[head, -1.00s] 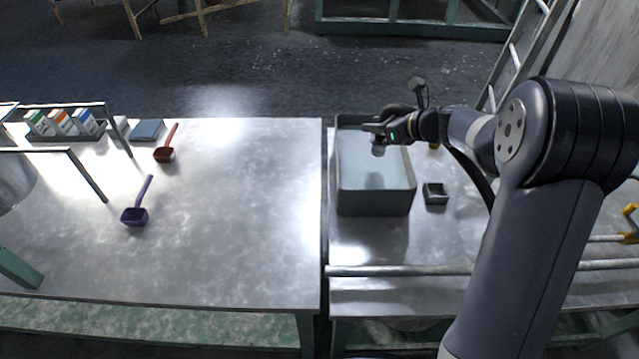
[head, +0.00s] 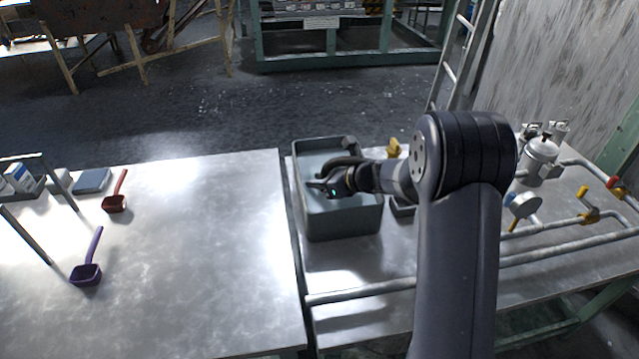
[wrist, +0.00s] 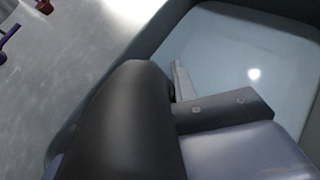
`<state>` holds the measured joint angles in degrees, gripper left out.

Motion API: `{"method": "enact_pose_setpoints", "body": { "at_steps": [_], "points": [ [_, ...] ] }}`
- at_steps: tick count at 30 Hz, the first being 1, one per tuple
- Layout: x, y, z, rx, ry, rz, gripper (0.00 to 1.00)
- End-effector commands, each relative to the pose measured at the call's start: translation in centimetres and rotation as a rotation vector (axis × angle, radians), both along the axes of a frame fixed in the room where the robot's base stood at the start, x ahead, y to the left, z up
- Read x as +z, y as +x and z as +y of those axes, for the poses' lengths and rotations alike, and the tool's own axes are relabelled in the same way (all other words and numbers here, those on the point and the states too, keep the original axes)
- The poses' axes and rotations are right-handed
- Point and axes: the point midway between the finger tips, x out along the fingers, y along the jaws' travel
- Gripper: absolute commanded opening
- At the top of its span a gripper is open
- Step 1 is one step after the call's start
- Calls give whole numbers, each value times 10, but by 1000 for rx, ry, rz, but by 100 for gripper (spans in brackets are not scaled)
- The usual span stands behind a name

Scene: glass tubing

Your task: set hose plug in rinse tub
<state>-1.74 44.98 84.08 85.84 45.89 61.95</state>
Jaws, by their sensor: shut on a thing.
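The rinse tub (head: 345,225) is a grey open box with a pale, smooth inside, standing on the right-hand bench. It also fills much of the wrist view, with its dark rim (wrist: 92,88) running diagonally. My gripper (head: 318,185) is over the tub's opening, pointing left, and is shut. The hose plug is mostly hidden at the jaws in the head view. In the wrist view a large dark rounded shape and a grey jaw part (wrist: 225,115) block the grip. I cannot tell whether the plug touches the tub floor.
A small dark box (head: 402,208) stands right of the tub, partly behind my arm. Pipes (head: 520,250) with yellow-handled valves (head: 590,205) cross the right bench. The left bench holds a purple scoop (head: 86,273) and a red scoop (head: 115,203); its middle is clear.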

Motion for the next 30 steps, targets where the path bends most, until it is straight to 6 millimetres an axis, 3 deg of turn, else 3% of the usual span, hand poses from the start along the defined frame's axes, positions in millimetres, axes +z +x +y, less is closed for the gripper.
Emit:
{"method": "enact_pose_setpoints", "body": {
  "at_steps": [11,12,15,25,30],
  "points": [
    [-4,0,0,0,0,-2,0],
    [-5,0,0,0,-1,-1,27],
    [-4,0,0,0,0,-1,35],
    [2,0,0,0,0,-2,35],
    [16,-12,-21,-4,0,-2,35]
  ]
}}
